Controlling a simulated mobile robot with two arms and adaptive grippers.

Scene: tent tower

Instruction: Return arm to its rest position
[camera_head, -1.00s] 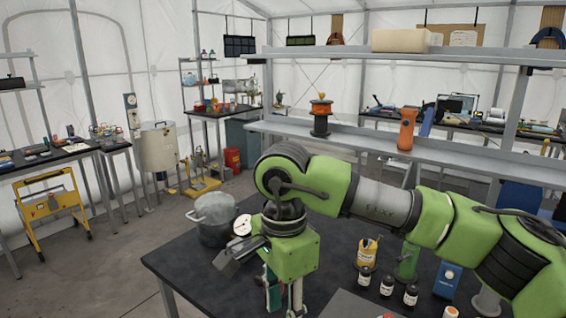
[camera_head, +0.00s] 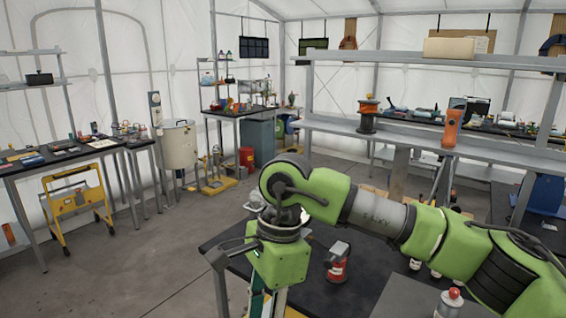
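My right arm (camera_head: 375,213) comes in from the right, green and grey, reaching across above the dark workbench (camera_head: 365,295). It bends down at its left end to a green wrist block (camera_head: 278,265). The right gripper hangs below this block at the bottom edge of the head view, mostly cut off, so its fingertips and opening do not show. My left arm and gripper are not in view.
A red can (camera_head: 338,264) with a grey top stands on the bench just right of the wrist. A red-capped container (camera_head: 449,302) stands nearer. A grey shelf (camera_head: 420,130) rises behind. Open floor (camera_head: 150,265) lies left.

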